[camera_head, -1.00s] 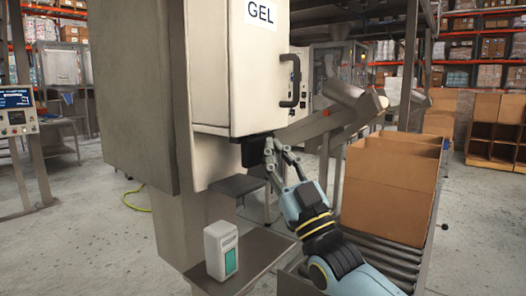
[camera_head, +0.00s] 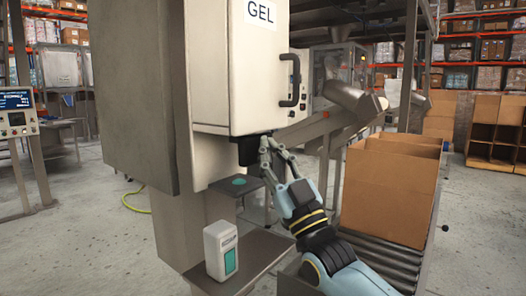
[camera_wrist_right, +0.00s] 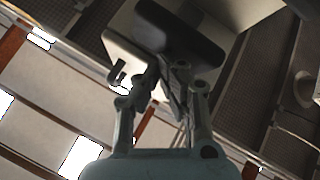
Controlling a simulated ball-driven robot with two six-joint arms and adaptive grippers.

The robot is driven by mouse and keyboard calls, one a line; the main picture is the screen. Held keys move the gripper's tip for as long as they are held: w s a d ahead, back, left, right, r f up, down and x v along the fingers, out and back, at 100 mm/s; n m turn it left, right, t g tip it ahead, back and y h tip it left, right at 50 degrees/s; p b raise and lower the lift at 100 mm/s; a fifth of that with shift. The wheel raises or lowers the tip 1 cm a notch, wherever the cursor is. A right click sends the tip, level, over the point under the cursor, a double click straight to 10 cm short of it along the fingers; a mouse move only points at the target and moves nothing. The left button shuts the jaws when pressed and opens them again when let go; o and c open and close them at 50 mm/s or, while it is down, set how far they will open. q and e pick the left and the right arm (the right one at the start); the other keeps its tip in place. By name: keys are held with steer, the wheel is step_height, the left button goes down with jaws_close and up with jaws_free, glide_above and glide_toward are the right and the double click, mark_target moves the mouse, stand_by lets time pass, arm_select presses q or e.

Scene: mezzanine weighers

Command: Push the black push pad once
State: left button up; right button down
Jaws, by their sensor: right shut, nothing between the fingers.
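The black push pad (camera_head: 247,151) sits under the front of the cream dispenser (camera_head: 262,85) marked GEL. It also shows large in the right wrist view (camera_wrist_right: 180,30), just past my fingers. My right gripper (camera_head: 270,145) is shut and empty, with its fingertips right at the pad's right side. Its fingers also show in the wrist view (camera_wrist_right: 168,75), overlapping the pad; I cannot tell if they touch it. My left gripper is out of view.
A white bottle with a teal label (camera_head: 221,250) stands on the lower metal shelf (camera_head: 258,254). An open cardboard box (camera_head: 385,195) sits on the roller conveyor (camera_head: 385,258) right of my arm. A black handle (camera_head: 291,80) juts from the dispenser door.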

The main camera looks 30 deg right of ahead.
steer(key=shift+w+a, duration=0.1)
steer(key=shift+w, duration=0.15)
steer(key=shift+s, duration=0.1)
stand_by(0.4)
steer(key=shift+s+d+p, duration=0.25)
steer(key=shift+s, duration=0.3)
steer(key=shift+s+d+p, duration=0.25)
steer(key=shift+s, duration=0.25)
steer(key=s, duration=0.1)
steer(key=s+d+p, duration=0.1)
steer(key=s, duration=0.1)
steer(key=s+d+p, duration=0.1)
steer(key=shift+s, duration=0.3)
stand_by(0.4)
